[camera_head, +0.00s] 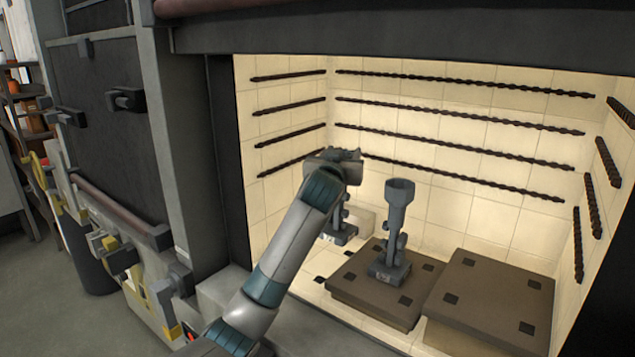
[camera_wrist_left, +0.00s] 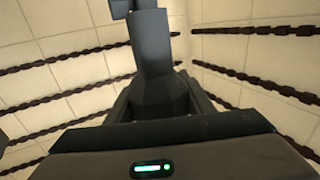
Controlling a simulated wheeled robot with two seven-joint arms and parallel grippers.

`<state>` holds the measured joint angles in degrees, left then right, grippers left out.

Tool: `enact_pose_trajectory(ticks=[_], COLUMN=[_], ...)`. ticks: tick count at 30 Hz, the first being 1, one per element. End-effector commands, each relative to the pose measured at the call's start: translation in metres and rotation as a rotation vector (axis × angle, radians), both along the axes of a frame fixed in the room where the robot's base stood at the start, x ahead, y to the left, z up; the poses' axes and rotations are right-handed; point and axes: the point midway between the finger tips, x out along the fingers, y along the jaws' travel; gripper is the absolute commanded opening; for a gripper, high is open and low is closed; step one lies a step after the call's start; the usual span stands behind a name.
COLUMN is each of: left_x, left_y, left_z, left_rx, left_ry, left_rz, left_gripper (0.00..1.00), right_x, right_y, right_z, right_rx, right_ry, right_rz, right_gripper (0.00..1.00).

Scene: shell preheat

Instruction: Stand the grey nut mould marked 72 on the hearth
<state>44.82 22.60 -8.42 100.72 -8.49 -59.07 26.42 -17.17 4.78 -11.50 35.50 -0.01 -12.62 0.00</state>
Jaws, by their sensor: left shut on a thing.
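My left gripper (camera_head: 340,156) is inside the furnace, seen from behind, with its fingertips mostly hidden by my wrist. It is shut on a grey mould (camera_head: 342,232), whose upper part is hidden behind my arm. The mould hangs roughly upright, its base low near the hearth; I cannot tell whether it touches. A small pale mark shows on its base, too small to read. In the left wrist view a dark grey column of the held mould (camera_wrist_left: 155,60) rises beyond the gripper. The brown hearth slabs (camera_head: 487,300) have dark square patches. My right gripper is out of view.
A second grey mould (camera_head: 391,235) with a cup-like top stands upright on the middle slab (camera_head: 372,300), just right of the held one. The right slab is bare. Dark heating coils (camera_head: 455,127) line the cream walls. The furnace's dark left edge (camera_head: 229,160) is beside my arm.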

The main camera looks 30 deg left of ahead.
Motion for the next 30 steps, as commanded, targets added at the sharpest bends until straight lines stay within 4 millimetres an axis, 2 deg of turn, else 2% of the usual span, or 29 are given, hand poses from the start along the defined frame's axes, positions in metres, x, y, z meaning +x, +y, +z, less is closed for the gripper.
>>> enact_pose_trajectory(ticks=[1,6,12,25,30], left_x=[-0.003,-0.011,-0.017,-0.018,-0.018], left_y=[0.011,0.041,0.061,0.064,0.065], left_z=[-0.002,-0.020,-0.035,-0.039,-0.052], left_rx=[0.003,0.003,0.000,0.000,0.000], left_ry=[0.002,0.002,-0.001,-0.002,0.001], left_rz=[0.002,0.002,0.000,-0.001,0.000], left_gripper=[0.00,0.00,0.00,0.00,0.00], right_x=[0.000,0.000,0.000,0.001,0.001], right_y=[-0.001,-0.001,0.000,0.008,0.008], right_z=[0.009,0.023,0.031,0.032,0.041], right_rx=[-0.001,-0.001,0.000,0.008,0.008], right_ry=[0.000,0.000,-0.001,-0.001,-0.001], right_rz=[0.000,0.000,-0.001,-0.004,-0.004], right_gripper=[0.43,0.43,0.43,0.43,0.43])
